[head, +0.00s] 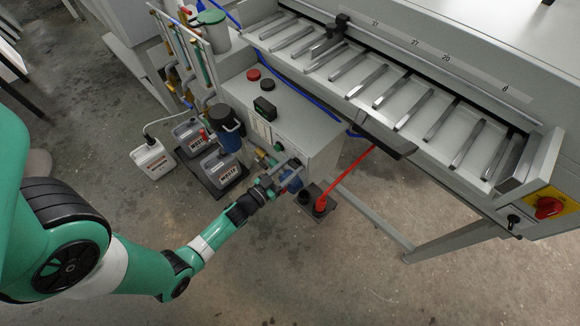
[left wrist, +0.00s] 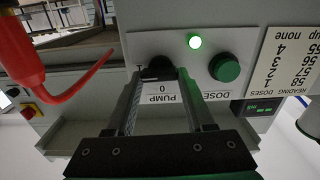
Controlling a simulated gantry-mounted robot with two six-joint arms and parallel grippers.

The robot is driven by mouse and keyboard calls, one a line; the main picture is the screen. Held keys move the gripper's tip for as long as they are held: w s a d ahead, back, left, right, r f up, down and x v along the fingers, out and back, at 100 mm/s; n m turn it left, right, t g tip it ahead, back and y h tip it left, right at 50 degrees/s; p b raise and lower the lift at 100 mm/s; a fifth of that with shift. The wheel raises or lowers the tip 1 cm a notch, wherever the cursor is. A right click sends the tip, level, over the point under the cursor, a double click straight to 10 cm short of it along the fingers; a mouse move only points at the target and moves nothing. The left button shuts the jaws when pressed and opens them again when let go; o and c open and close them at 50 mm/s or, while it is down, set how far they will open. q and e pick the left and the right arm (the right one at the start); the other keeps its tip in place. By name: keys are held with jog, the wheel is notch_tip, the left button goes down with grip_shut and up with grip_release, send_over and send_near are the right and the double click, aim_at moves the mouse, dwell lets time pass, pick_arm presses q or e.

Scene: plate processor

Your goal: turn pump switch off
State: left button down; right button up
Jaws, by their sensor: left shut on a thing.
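The pump switch (left wrist: 158,67) is a small black knob on the grey control panel, above a white label reading PUMP and 0, in the left wrist view. My left gripper (left wrist: 162,76) has its two fingers on either side of the knob and is shut on it. In the head view my left gripper (head: 279,178) reaches the front of the grey control box (head: 318,146). The knob itself is hidden there. My right gripper is in neither view.
A lit green lamp (left wrist: 195,41) and a green button (left wrist: 225,67) are right of the knob. A red fitting with a hose (head: 320,205) stands close beside the gripper. Open floor lies in front.

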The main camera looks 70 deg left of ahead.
pick_arm(q)
jog(key=n+p, duration=0.2)
jog(key=n, duration=0.1)
jog(key=shift+r, duration=0.15)
jog(key=n+p, duration=0.1)
jog(key=n, duration=0.3)
jog(key=shift+a+n+p, duration=0.15)
jog(key=shift+n+p, duration=0.2)
jog(key=shift+n, duration=0.05)
jog(key=n+p, duration=0.1)
jog(key=n, duration=0.3)
jog(key=shift+s+n, duration=0.1)
jog(key=shift+n, duration=0.2)
jog(key=n, duration=0.4)
jog(key=shift+a+f+n, duration=0.1)
jog(key=shift+f+n, duration=0.2)
jog(key=shift+n, duration=0.1)
jog(key=shift+c, duration=1.3)
grip_release()
